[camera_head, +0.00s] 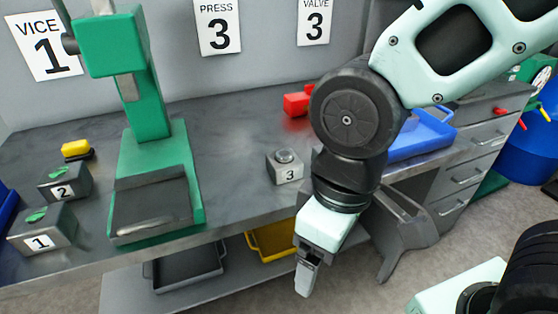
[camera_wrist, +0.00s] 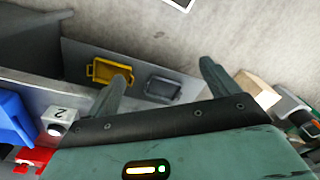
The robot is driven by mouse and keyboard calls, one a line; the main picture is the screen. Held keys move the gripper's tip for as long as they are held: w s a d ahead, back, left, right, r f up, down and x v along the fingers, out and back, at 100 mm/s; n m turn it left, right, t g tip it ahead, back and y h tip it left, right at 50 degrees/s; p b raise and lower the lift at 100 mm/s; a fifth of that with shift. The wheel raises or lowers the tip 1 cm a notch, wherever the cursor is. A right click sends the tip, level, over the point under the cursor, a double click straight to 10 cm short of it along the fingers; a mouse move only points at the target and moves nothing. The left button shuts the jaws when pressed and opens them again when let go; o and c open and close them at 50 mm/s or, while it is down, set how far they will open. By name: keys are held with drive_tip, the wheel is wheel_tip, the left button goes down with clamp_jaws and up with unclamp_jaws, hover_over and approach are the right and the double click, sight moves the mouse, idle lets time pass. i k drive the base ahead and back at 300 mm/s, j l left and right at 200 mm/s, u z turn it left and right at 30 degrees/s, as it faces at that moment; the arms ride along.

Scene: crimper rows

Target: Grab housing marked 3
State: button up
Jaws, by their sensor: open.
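The housing marked 3 (camera_head: 288,168) is a small grey metal block with a round top and a white label on its front. It stands upright on the workbench (camera_head: 235,170), left of my arm. A grey block with a white label also shows at the lower left of the wrist view (camera_wrist: 60,122), outside the fingers; its number is hard to read there. My gripper (camera_head: 306,279) hangs in front of the bench edge, nearer the camera than the housing and apart from it. In the wrist view, its fingers (camera_wrist: 165,75) are spread with nothing between them.
Housings marked 1 (camera_head: 42,230) and 2 (camera_head: 65,183) stand at the far left. A green press (camera_head: 155,180) stands between them and housing 3. A red part (camera_head: 297,104) and a blue tray (camera_head: 425,148) are behind. Yellow (camera_head: 272,240) and grey (camera_head: 188,268) trays sit on the lower shelf.

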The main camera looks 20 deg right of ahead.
sight(281, 173)
drive_tip(key=j+z, duration=0.25)
drive_tip(key=j, duration=0.25)
drive_tip(key=j+z, duration=0.25)
drive_tip(key=j, duration=0.25)
drive_tip(key=k+j+z, duration=0.1)
drive_tip(key=j+z, duration=0.2)
drive_tip(key=j, duration=0.2)
drive_tip(key=k+j+z, duration=0.1)
drive_tip(key=j+z, duration=0.15)
drive_tip(key=j, duration=0.2)
